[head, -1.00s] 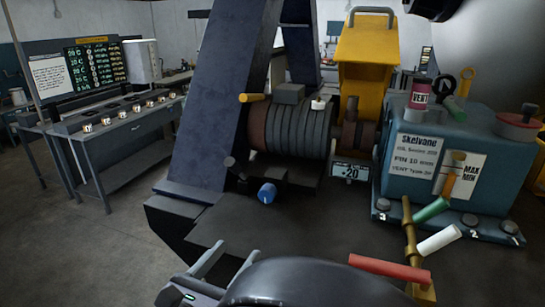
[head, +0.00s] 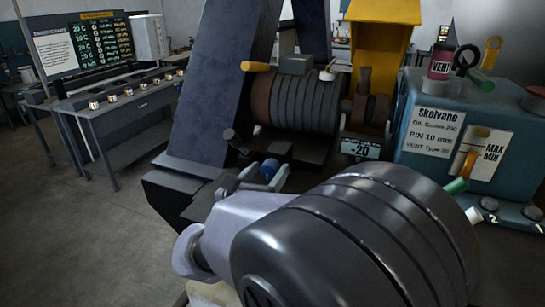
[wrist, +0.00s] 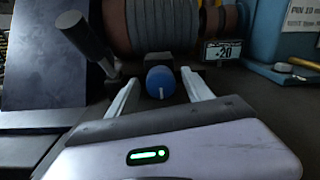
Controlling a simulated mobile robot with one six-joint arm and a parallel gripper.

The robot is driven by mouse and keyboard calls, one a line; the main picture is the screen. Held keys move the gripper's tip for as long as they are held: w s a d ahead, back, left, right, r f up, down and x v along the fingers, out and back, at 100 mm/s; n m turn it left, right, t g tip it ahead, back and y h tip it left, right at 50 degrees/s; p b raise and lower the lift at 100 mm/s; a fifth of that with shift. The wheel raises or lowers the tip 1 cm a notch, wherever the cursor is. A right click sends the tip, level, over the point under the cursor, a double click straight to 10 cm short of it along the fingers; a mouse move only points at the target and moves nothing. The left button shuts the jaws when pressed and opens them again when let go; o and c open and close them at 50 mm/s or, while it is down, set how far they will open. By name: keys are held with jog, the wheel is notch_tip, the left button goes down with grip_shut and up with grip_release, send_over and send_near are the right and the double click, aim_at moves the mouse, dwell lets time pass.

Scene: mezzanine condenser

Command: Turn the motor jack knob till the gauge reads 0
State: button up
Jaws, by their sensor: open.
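The blue motor jack knob (head: 269,169) sticks out low in front of the motor. It also shows in the wrist view (wrist: 160,81), with a pale pointer line running downward on its face. My gripper (wrist: 158,90) is open, with one finger at each side of the knob in the picture. A gap shows between each finger and the knob; how deep the knob sits between them I cannot tell. In the head view my gripper (head: 262,174) is partly hidden by my wrist. The gauge (head: 361,149), a small display, reads +20; it also shows in the wrist view (wrist: 222,50).
A dark handle (wrist: 85,37) rises left of the knob. The ribbed motor (head: 305,100) stands behind it. A teal pump box (head: 430,115) with a label and coloured handles stands at right. A bench (head: 125,115) is at far left, with open floor before it.

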jog(key=shift+w+d, duration=0.2)
jog(key=shift+w, duration=0.3)
jog(key=shift+c, duration=0.5)
grip_shut()
jog(key=m+b, duration=0.3)
jog(key=shift+f+b, duration=0.15)
jog(key=shift+b, duration=0.15)
jog(key=shift+m+b, duration=1.5)
jog(key=shift+m, duration=0.1)
jog(key=shift+o, duration=0.5)
grip_release()
